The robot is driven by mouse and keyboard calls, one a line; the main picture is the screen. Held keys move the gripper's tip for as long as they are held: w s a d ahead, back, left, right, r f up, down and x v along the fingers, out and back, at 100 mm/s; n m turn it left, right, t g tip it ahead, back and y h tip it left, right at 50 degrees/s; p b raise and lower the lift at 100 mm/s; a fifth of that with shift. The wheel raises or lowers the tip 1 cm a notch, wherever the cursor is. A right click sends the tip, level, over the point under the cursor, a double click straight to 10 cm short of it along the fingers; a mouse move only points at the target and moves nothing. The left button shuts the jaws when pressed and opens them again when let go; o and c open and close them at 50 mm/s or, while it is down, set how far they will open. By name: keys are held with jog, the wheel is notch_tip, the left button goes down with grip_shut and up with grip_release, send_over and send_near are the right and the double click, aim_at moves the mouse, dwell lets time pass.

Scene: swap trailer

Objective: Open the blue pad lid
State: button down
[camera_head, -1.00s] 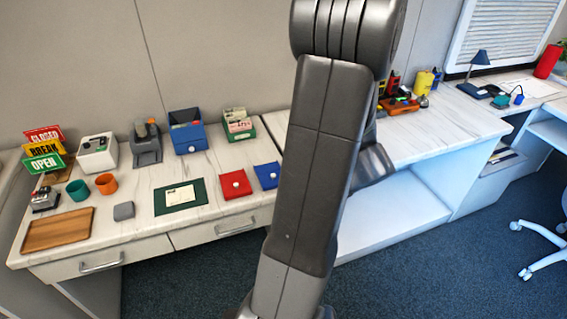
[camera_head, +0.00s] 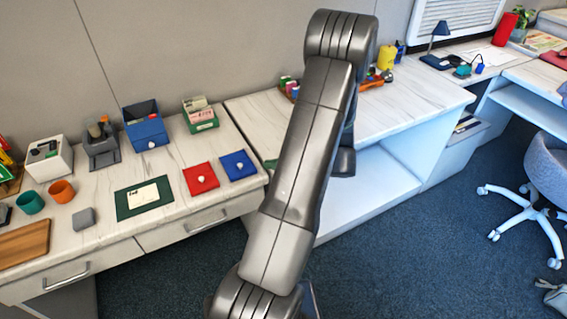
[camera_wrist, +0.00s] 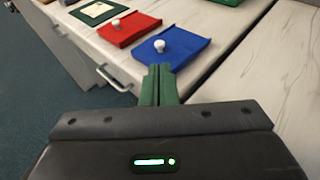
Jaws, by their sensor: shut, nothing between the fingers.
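The blue pad (camera_head: 238,165) is a flat square lid with a white round knob, lying on the white desk near its front edge. It also shows in the wrist view (camera_wrist: 182,50), where its knob stands up near the lid's left side. My gripper (camera_wrist: 158,70) shows green fingers in the wrist view, shut together with nothing between them. The fingertips appear just in front of the pad's near edge; I cannot tell whether they touch it. The lid looks flat and closed.
A red pad (camera_head: 201,178) with a similar knob lies left of the blue one. A green mat with a card (camera_head: 143,198), a blue box (camera_head: 144,125) and a green card box (camera_head: 200,115) share the desk. A drawer handle (camera_wrist: 112,78) is below the edge.

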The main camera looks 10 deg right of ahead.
aim_at(246, 160)
jog(key=x, duration=0.7)
jog(key=shift+w+a+f+p, duration=0.1)
jog(key=shift+w+a+p, duration=0.05)
jog(key=shift+a+p, duration=0.15)
jog(key=w, duration=0.1)
jog(key=w+a, duration=0.1)
jog(key=w, duration=0.1)
jog(key=w+b, duration=0.1)
jog(key=w, duration=0.1)
jog(key=shift+w+a, duration=0.25)
jog(key=shift+a, duration=0.1)
jog(key=shift+s+d, duration=0.15)
jog(key=shift+d, duration=0.1)
jog(key=v, duration=1.3)
jog(key=shift+d, duration=0.2)
